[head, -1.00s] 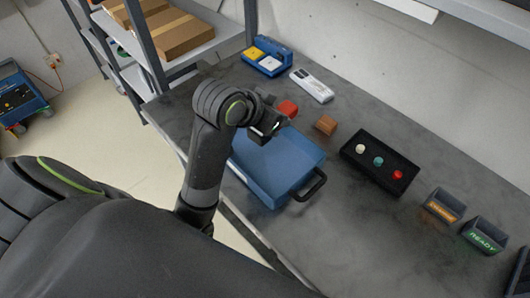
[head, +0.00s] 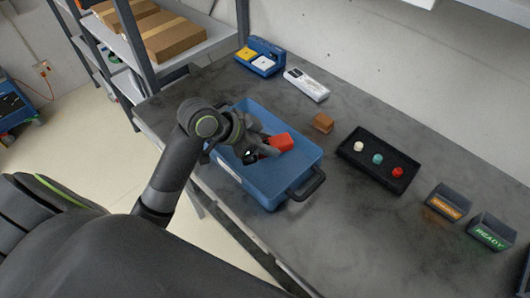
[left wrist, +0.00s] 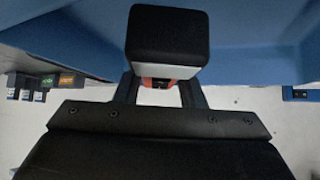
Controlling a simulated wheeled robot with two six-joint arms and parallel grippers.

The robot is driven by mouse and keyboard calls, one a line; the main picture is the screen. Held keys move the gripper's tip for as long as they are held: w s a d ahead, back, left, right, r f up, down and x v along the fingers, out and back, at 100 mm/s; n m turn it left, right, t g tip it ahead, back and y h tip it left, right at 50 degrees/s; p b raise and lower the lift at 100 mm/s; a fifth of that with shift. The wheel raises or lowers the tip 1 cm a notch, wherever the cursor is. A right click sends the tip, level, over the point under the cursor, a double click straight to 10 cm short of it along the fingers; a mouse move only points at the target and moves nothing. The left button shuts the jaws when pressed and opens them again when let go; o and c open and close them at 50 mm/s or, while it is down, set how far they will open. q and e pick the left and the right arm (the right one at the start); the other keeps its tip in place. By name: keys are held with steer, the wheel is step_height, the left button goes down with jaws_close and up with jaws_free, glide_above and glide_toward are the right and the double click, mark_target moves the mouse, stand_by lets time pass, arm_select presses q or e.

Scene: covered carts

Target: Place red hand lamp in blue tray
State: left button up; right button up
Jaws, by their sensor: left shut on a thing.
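The red hand lamp (head: 279,142) is held in my left gripper (head: 262,149), within the outline of the blue tray (head: 283,174) in the head view. I cannot tell whether the lamp touches the tray floor. The gripper hides part of the lamp. In the left wrist view, a black block with a pale band (left wrist: 168,38) fills the space before the fingers, with a bit of red (left wrist: 158,83) between them. Blue tray surface (left wrist: 70,35) shows behind it. My right gripper is not in view.
A white device (head: 306,84) and a blue holder (head: 260,57) stand at the back. A shelf rises behind left.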

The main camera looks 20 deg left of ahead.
arm_select(q)
step_height(320, 180, down, 3)
steer(key=shift+f, duration=0.5)
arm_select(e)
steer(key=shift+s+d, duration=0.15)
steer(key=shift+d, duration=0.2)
arm_select(q)
steer(key=shift+f, duration=0.1)
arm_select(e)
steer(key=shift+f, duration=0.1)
arm_select(q)
steer(key=o, duration=1.1)
steer(key=shift+r, duration=0.2)
steer(key=shift+v, duration=5.95)
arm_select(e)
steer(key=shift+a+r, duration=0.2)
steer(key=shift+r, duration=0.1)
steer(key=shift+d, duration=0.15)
